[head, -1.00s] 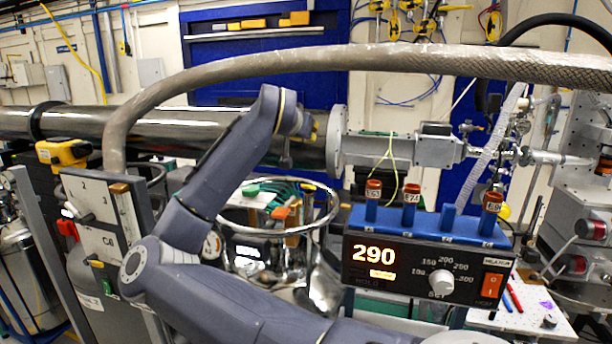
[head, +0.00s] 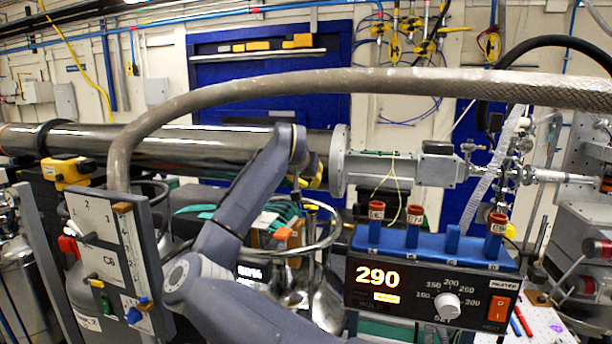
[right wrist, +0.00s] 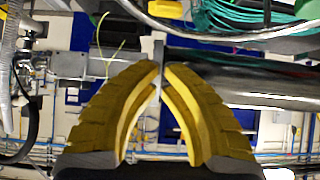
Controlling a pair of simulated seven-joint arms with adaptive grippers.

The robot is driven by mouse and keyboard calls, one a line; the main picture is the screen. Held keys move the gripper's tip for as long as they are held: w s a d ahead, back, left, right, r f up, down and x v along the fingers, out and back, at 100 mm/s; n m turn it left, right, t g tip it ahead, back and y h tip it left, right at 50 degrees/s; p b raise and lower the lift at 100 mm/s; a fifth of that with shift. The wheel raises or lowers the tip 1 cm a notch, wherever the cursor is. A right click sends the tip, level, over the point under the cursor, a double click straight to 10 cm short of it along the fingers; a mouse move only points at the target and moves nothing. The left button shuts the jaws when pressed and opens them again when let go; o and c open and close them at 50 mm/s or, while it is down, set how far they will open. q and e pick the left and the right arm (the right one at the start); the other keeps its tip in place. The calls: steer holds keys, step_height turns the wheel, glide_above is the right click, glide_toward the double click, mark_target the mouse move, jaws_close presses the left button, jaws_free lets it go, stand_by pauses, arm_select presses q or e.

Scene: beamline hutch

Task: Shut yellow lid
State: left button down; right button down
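No yellow lid can be picked out for certain. A yellow box-like part (head: 65,172) sits at the upper left of the head view, above the grey switch panel. My right gripper (head: 313,177) shows small in the head view, in front of the steel pipe and near the shiny round vessel rim. In the right wrist view its yellow fingers (right wrist: 162,66) come together at the tips with only a thin gap and nothing seen held. A yellow piece (right wrist: 165,9) shows at the top edge there, cut off. My left gripper is not in view.
A heater box (head: 430,292) reading 290 stands at the right, with orange-capped tubes in its blue rack (head: 450,246). A thick grey hose (head: 350,82) arches across. The grey switch panel (head: 108,235) stands at the left, and a long steel pipe (head: 180,147) runs behind.

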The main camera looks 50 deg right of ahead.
step_height(320, 180, down, 3)
steer(key=shift+d, duration=0.1)
steer(key=shift+s+a+f, duration=0.1)
steer(key=shift+a+f, duration=0.3)
steer(key=shift+f, duration=0.35)
